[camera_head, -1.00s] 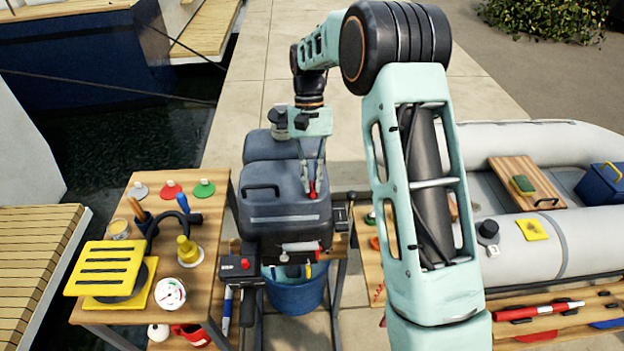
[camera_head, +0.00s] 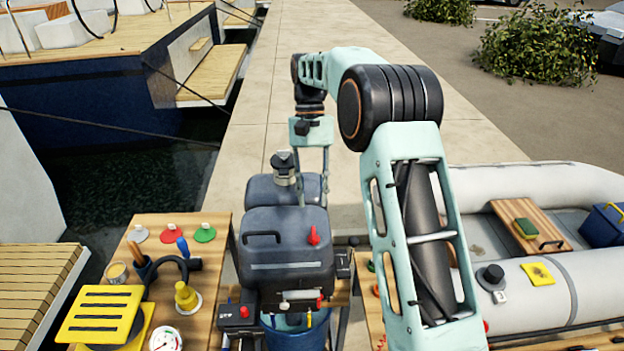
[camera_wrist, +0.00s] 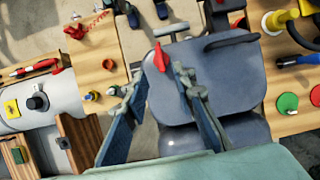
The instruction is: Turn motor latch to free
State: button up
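The motor (camera_head: 285,262) is a dark grey cowling on a stand, with a black carry handle on top. The red motor latch (camera_head: 313,236) is on the right part of the cowling's top; it also shows in the wrist view (camera_wrist: 159,57), near the cowling's edge. My gripper (camera_head: 313,200) is above and behind the latch in the head view, apart from it. In the wrist view its two blue-grey fingers (camera_wrist: 160,80) are spread with nothing between them, and the latch lies just beyond the tips.
A blue bucket (camera_head: 292,335) is below the motor. A grey inflatable boat (camera_head: 535,270) lies at right. Paving behind the motor is clear.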

jog(key=shift+v, duration=1.9)
